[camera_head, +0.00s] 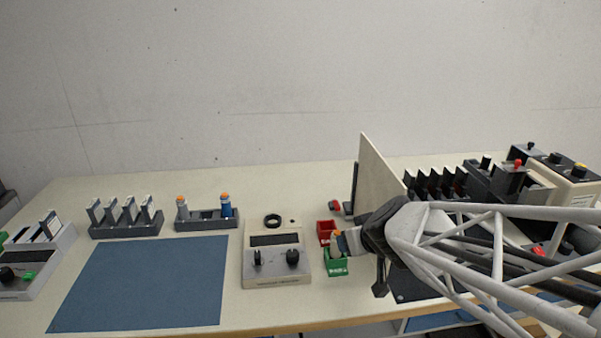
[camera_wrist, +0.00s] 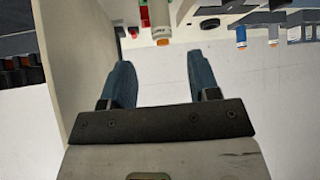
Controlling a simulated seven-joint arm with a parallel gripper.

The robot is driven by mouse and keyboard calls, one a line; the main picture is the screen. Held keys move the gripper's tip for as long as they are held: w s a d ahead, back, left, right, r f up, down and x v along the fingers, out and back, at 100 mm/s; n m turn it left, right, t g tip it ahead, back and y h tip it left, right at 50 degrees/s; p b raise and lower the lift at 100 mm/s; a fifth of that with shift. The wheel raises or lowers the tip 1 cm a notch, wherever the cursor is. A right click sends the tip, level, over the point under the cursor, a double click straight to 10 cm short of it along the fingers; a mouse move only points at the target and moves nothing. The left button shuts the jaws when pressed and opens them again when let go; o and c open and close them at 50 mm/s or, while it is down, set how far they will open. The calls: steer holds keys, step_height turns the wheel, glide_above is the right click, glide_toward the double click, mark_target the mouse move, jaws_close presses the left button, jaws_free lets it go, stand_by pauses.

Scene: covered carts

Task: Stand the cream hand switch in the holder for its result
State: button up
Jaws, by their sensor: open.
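The cream hand switch (camera_wrist: 160,18) has an orange end and shows at the top of the wrist view, just beyond the gap between my open fingers and not touching them. In the head view the switch (camera_head: 338,243) stands over the green holder (camera_head: 337,268), partly hidden by my gripper; I cannot tell whether it sits in it. The red holder (camera_head: 326,226) stands just behind the green one. My gripper (camera_wrist: 160,80) is open and empty, its bluish fingers apart. In the head view my gripper's fingertips are not clear.
An upright cream panel (camera_head: 378,175) stands close behind my gripper. A grey tester (camera_head: 276,262) is left of the holders. A rack (camera_head: 206,223) holds a grey and a blue switch with orange ends. A blue mat (camera_head: 145,285) lies clear. Dark racks (camera_head: 437,185) stand right of the panel.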

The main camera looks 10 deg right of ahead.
stand_by(0.3)
steer(key=s+r+m+g+h, duration=0.1)
steer(key=s+r+g, duration=0.2)
steer(key=s, duration=0.6)
steer(key=s+r+m+g+h, duration=0.1)
steer(key=s+r+m+g, duration=0.1)
steer(key=s+r, duration=0.3)
steer(key=shift+s+a+g, duration=0.4)
steer(key=shift+s+g, duration=0.2)
steer(key=shift+s, duration=1.3)
